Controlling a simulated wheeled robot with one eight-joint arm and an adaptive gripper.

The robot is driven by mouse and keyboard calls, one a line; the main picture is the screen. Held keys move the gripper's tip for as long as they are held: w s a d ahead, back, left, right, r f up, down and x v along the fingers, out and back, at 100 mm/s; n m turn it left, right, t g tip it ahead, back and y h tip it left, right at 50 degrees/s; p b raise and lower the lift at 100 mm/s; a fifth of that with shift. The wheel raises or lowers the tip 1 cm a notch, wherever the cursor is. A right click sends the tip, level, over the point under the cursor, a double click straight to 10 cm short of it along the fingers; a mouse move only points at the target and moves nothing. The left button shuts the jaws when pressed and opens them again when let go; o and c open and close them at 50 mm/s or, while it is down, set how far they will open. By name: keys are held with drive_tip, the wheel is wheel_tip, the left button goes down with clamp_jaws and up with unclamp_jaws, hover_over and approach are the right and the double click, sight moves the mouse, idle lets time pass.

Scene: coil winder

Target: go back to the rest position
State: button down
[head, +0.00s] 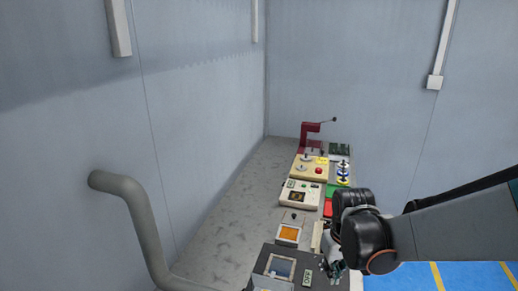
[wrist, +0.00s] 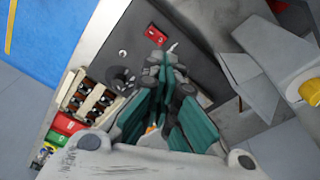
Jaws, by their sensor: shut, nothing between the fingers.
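My gripper (head: 335,272) is at the lower right of the head view, beside the front end of the bench row. Its dark arm reaches in from the right edge. In the wrist view my gripper (wrist: 168,62) has its teal-padded fingers drawn together, with nothing seen between them. The tips show over a dark grey machine plate, just below a small red block with a white lever (wrist: 155,34). I cannot tell whether the tips touch the plate. The rest position is not marked in either view.
A grey machine with a screen (head: 280,268), an orange-screen unit (head: 290,233), a white panel (head: 298,196) and a red press (head: 311,133) line the bench. A thick pipe (head: 130,190) stands left. A compartment tray (wrist: 88,102) lies left of the fingers. Blue floor (head: 440,276) is clear.

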drive_tip(key=s+r+m+t+b, duration=0.2)
drive_tip(key=s+r+t, duration=0.3)
drive_tip(key=s+r, duration=0.5)
drive_tip(key=shift+s+r+t+b, duration=0.3)
drive_tip(key=shift+s+t, duration=0.1)
drive_tip(key=shift+s, duration=1.2)
drive_tip(key=shift+f, duration=0.1)
idle(0.4)
